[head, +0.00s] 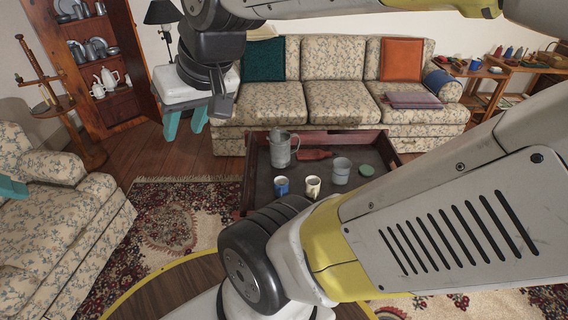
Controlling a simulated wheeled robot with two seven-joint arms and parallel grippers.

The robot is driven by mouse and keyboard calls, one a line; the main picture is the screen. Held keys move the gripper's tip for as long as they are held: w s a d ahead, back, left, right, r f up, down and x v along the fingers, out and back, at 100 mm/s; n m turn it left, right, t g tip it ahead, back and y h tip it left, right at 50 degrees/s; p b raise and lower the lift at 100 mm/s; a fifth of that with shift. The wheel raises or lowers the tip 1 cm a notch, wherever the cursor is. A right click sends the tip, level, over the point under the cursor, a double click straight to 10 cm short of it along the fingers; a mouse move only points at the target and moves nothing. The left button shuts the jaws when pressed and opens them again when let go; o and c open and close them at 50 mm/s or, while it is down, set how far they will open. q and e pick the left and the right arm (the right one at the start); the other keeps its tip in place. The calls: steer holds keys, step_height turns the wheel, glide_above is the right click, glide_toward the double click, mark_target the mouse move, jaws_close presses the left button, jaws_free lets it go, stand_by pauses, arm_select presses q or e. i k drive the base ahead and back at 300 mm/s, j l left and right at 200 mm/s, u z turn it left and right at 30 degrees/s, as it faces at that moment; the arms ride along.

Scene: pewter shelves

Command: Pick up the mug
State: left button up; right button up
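Two mugs stand upright on the dark coffee table (256,178) in the head view. One is a blue mug (282,186) and the other a cream mug (313,187), close together near the table's front side. I cannot tell which of them is the task's mug. My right gripper (222,106) hangs at the upper left, in front of the sofa's left end, well away from both mugs. Its dark fingers are seen nearly edge-on, so their opening does not show. Nothing is visible in it. My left gripper is out of view.
A grey pitcher (281,150), a red item (314,154), a grey cup (341,171) and a green disc (367,170) share the table. A floral sofa (334,98) stands behind it and an armchair (55,240) at left. Patterned rug (180,222) lies clear between armchair and table.

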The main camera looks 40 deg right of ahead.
mark_target(282, 182)
steer(key=i+z, duration=0.15)
steer(key=z, duration=0.3)
steer(key=i+j+z, duration=0.1)
steer(key=z, duration=0.4)
steer(key=i+j+z, duration=0.1)
steer(key=z, duration=0.35)
steer(key=i+j+z, duration=0.1)
steer(key=j+z, duration=0.2)
steer(key=z, duration=0.15)
steer(key=j+z, duration=0.2)
steer(key=z, duration=0.3)
steer(key=i+j+z, duration=0.15)
steer(key=j+z, duration=0.25)
steer(key=i+j+z, duration=0.1)
steer(key=j+z, duration=0.3)
steer(key=j, duration=0.1)
